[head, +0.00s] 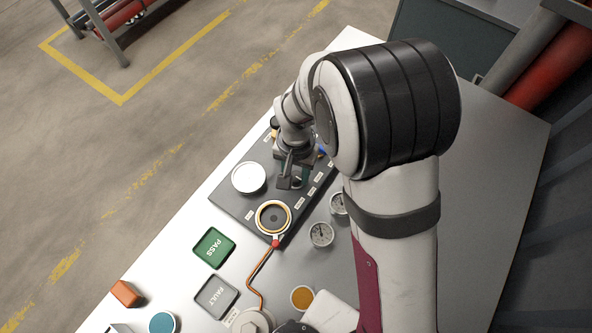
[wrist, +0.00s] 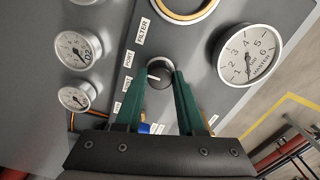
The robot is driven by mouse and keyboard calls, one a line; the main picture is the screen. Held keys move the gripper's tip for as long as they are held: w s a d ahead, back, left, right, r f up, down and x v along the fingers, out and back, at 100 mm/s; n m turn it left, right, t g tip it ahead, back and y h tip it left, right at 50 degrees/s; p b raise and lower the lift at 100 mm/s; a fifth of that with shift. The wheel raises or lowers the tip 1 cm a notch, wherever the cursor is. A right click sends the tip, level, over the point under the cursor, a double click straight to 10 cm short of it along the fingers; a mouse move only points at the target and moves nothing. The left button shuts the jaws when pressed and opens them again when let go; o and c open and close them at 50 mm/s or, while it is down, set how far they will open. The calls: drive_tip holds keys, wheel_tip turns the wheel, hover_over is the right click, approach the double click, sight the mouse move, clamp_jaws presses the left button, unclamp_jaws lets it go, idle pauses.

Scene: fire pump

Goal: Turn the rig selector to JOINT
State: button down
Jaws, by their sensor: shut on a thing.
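The rig selector (wrist: 159,74) is a round black knob with a white pointer mark, on a dark grey panel (head: 232,200). In the wrist view its pointer is directed roughly left, toward small white labels; one beside it (wrist: 128,58) is too small to read surely. My gripper (wrist: 158,82) has its two green fingers on either side of the knob and is shut on it. In the head view my gripper (head: 292,175) is over the panel, and the arm hides the knob. A FILTER label (wrist: 144,31) stands above the knob in the wrist view.
A large MASTER gauge (wrist: 248,54) and two smaller gauges (wrist: 79,50) (wrist: 74,97) flank the knob. A brass-rimmed ring (head: 273,217) with an orange hose (head: 258,275) is close by. PASS (head: 214,247) and FAULT (head: 216,295) trays lie on the pale bench.

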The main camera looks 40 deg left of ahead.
sight(296, 176)
drive_tip(key=shift+n, duration=0.3)
drive_tip(key=n, duration=0.3)
drive_tip(key=shift+n, duration=2.6)
drive_tip(key=c, duration=0.5)
unclamp_jaws()
wheel_tip(296, 176, up, 16)
